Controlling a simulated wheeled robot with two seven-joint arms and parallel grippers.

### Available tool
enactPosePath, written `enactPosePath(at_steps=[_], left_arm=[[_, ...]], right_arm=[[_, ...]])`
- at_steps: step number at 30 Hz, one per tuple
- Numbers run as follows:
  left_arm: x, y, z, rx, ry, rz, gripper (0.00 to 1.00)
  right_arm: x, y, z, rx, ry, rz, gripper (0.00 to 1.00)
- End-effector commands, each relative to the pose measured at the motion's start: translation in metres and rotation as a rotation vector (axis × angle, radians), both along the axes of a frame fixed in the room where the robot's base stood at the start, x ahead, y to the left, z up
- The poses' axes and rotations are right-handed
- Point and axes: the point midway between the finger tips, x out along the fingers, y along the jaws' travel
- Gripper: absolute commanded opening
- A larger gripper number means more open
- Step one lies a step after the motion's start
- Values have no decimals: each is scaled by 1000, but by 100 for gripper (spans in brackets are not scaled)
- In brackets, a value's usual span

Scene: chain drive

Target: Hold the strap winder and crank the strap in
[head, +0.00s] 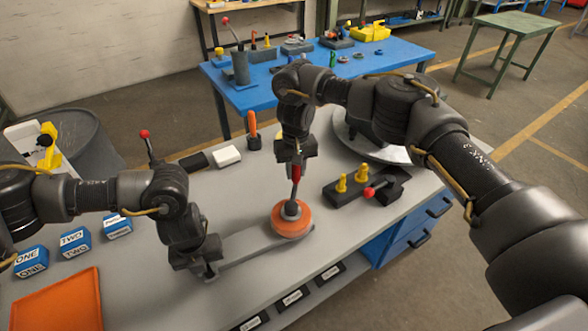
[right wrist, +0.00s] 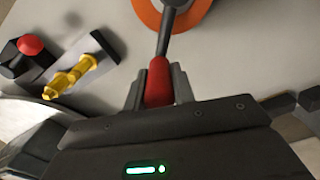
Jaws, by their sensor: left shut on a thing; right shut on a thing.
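The strap winder has an orange drum (head: 291,218) lying on the grey workbench, with a dark hub and a red crank knob (head: 295,172) standing up from it. A flat grey strap or bar (head: 250,243) runs from the drum to the lower left. My right gripper (head: 296,168) is over the drum and shut on the red knob. The right wrist view shows the red knob (right wrist: 158,82) between the two fingers, with the orange drum (right wrist: 174,12) beyond. My left gripper (head: 208,272) is low at the left end of the grey piece and shut on it; its fingertips are partly hidden.
A black block with yellow pegs (head: 342,184) and a red-knobbed part (head: 376,188) stand right of the drum. Blue boxes (head: 76,240) and an orange tray (head: 60,305) lie at left. A white block (head: 227,155) and an orange-handled tool (head: 252,128) stand behind.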

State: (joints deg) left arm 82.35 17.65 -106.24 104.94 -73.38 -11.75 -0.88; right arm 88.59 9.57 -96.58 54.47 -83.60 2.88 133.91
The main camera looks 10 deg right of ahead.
Motion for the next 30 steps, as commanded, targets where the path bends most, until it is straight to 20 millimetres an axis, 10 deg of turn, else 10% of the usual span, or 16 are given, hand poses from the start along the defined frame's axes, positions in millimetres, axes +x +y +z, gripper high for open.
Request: enactPosePath(at_steps=[9,10,15,30], left_arm=[[-1,5,-2,13,5,0,0],[-1,5,-2,13,5,0,0],[-1,4,-2,12,5,0,0],[-1,2,-1,7,2,-2,0]], right_arm=[[0,-4,0,-6,1,-3,0],[0,-4,0,-6,1,-3,28],[0,-2,0,-4,1,-2,47],[1,-1,33,-4,-5,2,47]])
